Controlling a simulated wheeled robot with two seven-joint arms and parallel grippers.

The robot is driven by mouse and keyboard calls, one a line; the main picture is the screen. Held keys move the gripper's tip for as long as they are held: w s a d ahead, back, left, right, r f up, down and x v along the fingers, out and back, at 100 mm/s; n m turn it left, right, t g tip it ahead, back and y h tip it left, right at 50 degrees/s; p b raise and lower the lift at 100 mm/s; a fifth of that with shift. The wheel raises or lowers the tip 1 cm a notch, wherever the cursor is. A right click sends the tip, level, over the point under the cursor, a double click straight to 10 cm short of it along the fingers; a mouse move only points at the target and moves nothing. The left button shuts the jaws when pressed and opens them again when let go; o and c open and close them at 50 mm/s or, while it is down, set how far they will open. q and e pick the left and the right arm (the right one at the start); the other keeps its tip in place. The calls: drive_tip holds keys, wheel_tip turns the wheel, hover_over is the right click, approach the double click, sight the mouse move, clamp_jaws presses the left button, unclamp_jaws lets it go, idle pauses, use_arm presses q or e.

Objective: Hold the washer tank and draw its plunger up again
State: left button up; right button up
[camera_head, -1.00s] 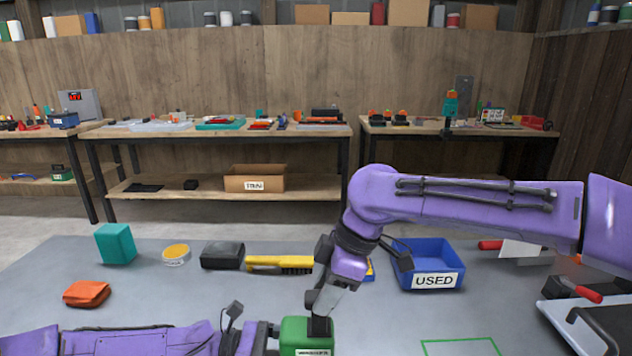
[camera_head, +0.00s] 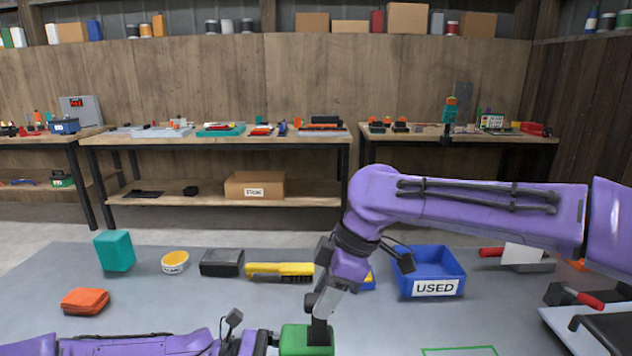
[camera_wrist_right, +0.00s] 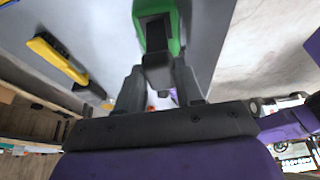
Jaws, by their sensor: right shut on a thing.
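The green washer tank (camera_head: 293,341) stands at the bottom edge of the head view, with its lower part cut off. Its black plunger (camera_head: 319,335) stands up at the top of the tank. My right gripper (camera_head: 321,314) comes down from above and is shut on the plunger. In the right wrist view the green tank (camera_wrist_right: 172,40) lies beyond the fingers, and the black plunger (camera_wrist_right: 157,65) sits between them. My left gripper (camera_head: 268,342) is beside the tank's left side; its fingertips are hidden, so its grip cannot be made out.
A green outline (camera_head: 458,350) marks bare table at front right.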

drive_tip(key=shift+r, duration=0.3)
drive_tip(key=shift+w+r, duration=0.1)
drive_tip(key=shift+r, duration=0.1)
drive_tip(key=o, duration=1.1)
drive_tip(key=v, duration=0.6)
